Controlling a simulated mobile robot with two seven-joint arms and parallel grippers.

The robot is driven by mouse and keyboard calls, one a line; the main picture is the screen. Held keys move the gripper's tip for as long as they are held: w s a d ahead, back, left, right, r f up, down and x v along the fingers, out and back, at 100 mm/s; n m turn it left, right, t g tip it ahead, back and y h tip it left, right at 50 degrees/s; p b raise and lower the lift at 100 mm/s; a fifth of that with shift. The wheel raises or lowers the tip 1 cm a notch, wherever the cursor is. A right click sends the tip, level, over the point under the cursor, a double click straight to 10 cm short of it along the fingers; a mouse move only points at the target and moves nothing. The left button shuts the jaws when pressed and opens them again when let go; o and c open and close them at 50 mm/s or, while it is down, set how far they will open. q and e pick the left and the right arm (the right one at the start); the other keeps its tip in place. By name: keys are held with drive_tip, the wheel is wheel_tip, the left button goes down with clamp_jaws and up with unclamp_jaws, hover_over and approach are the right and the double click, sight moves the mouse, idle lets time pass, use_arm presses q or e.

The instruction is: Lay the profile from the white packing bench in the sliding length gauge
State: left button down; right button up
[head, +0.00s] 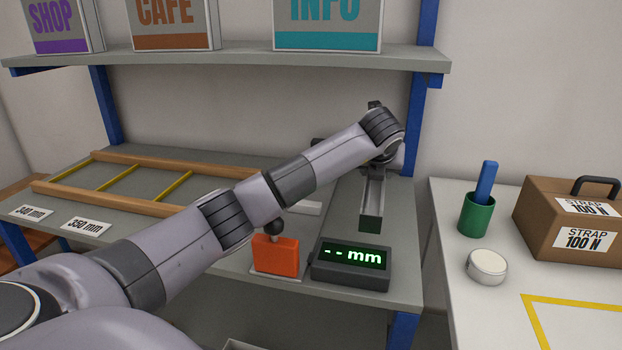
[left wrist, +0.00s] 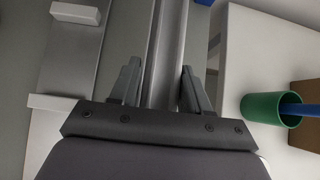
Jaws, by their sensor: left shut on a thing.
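My left gripper (left wrist: 160,68) is shut on a long grey profile (left wrist: 167,40), which runs lengthwise between its two fingers in the left wrist view. In the head view my left arm reaches across the grey bench, and its wrist hides the fingers and most of the held profile. A narrow grey channel (head: 372,196) with a dark front end shows below the wrist, behind the gauge's display box (head: 350,264), which reads "-- mm". I cannot tell whether the profile touches the channel or hangs above it. My right gripper is not in view.
An orange block (head: 275,255) with a dark knob stands left of the display. A wooden rack (head: 120,185) lies at the back left. The white bench (head: 480,318) on the right bears a green cup (head: 474,216), a round white piece (head: 487,265) and a brown case (head: 570,220).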

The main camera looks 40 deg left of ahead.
use_arm(q)
drive_tip(key=s+a+f+b, duration=0.1)
drive_tip(key=s+a, duration=0.1)
drive_tip(key=a, duration=0.2)
drive_tip(key=s+a+f+b, duration=0.1)
drive_tip(key=s+a, duration=0.2)
drive_tip(key=a, duration=0.2)
drive_tip(key=s+a+f+b, duration=0.1)
drive_tip(key=s+a+b, duration=0.1)
drive_tip(key=a, duration=0.2)
drive_tip(key=shift+s+a+f, duration=0.25)
drive_tip(key=shift+f, duration=0.05)
drive_tip(key=shift+r, duration=0.1)
drive_tip(key=c, duration=0.5)
unclamp_jaws()
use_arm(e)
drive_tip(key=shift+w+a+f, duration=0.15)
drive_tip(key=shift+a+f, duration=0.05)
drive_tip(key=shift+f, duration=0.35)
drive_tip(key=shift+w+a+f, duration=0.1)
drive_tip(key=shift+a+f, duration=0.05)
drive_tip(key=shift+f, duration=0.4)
